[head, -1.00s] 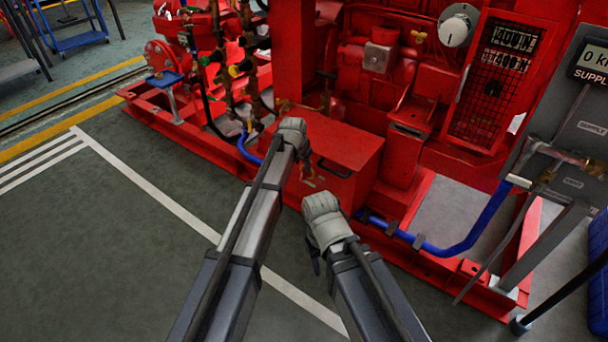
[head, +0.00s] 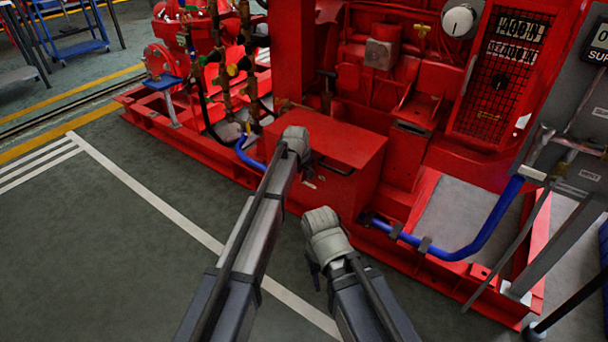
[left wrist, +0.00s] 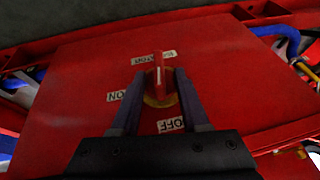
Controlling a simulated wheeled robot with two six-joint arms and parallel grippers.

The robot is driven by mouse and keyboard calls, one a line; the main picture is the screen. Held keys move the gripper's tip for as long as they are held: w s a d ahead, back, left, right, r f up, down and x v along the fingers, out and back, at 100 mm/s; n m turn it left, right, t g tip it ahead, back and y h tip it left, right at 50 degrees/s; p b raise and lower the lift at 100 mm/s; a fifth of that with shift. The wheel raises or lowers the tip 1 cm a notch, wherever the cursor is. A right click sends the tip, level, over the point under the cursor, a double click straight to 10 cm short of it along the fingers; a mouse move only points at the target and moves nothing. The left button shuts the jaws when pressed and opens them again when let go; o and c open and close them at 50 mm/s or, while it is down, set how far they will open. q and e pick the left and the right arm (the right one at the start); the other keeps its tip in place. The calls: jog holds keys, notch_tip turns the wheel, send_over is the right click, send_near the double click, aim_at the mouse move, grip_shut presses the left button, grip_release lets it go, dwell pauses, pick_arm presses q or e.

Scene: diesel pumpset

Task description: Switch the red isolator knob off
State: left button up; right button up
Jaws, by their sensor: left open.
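The red isolator knob (left wrist: 158,74) shows in the left wrist view on a yellow round base (left wrist: 160,98), on a red panel (left wrist: 82,72). Its bar runs up and down in the picture, towards the top label (left wrist: 168,56). An upside-down ON label (left wrist: 116,96) is on the left and an upside-down OFF label (left wrist: 171,125) is below. My left gripper (left wrist: 160,78) is open, with one finger on each side of the knob; contact is unclear. In the head view my left gripper (head: 304,172) hides the knob at the red box (head: 345,145). My right gripper (head: 315,270) hangs lower, its jaws unclear.
A blue hose (head: 455,252) runs along the red base frame to the right. A grey panel stand (head: 575,150) stands at the right. Pipes and valves (head: 235,70) rise behind on the left. The grey floor (head: 110,250) at the left is clear.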

pick_arm(q)
grip_shut()
dwell(0.3)
jog(key=shift+a+g+h, duration=0.15)
jog(key=shift+g+h, duration=0.15)
jog(key=shift+h, duration=0.3)
grip_release()
jog(key=shift+r, duration=0.15)
